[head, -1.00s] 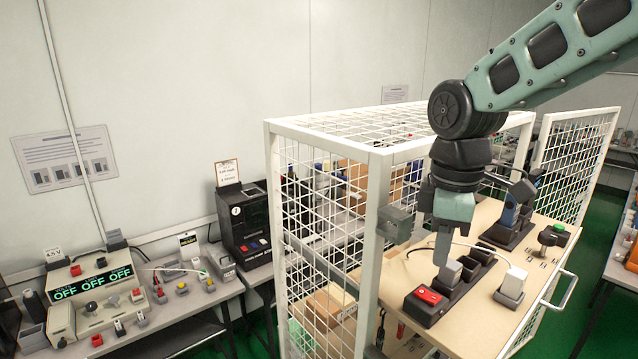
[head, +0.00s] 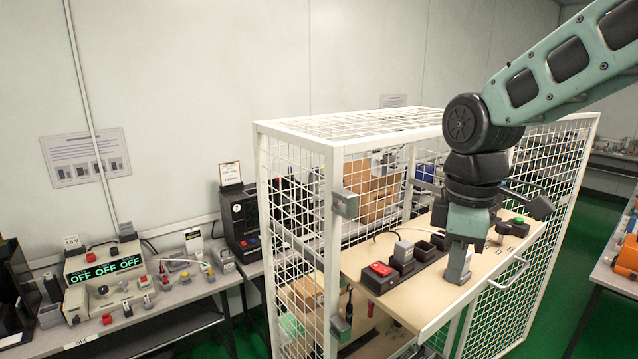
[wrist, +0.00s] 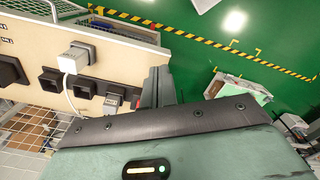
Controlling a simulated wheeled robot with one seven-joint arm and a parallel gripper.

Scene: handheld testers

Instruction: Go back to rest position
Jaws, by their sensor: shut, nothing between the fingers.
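My gripper (head: 458,268) points down at the front part of the beige board (head: 425,312) in the white mesh cage, its fingers shut and empty. In the wrist view the closed fingers (wrist: 158,88) show beside the board's edge, with green floor beyond. A red rocker switch (head: 380,269) on a black base and a grey block (head: 403,252) in a dark socket strip stand left of the gripper. In the wrist view a white plug (wrist: 77,58) with a white cable sits near dark sockets (wrist: 50,81). The gripper hides part of the board in the head view.
White mesh cage walls (head: 295,210) and a front post surround the board. A metal handle (head: 505,275) is at its front edge. A bench with a power supply (head: 103,270) stands left, another bench right. Green floor (head: 575,270) is open at front right.

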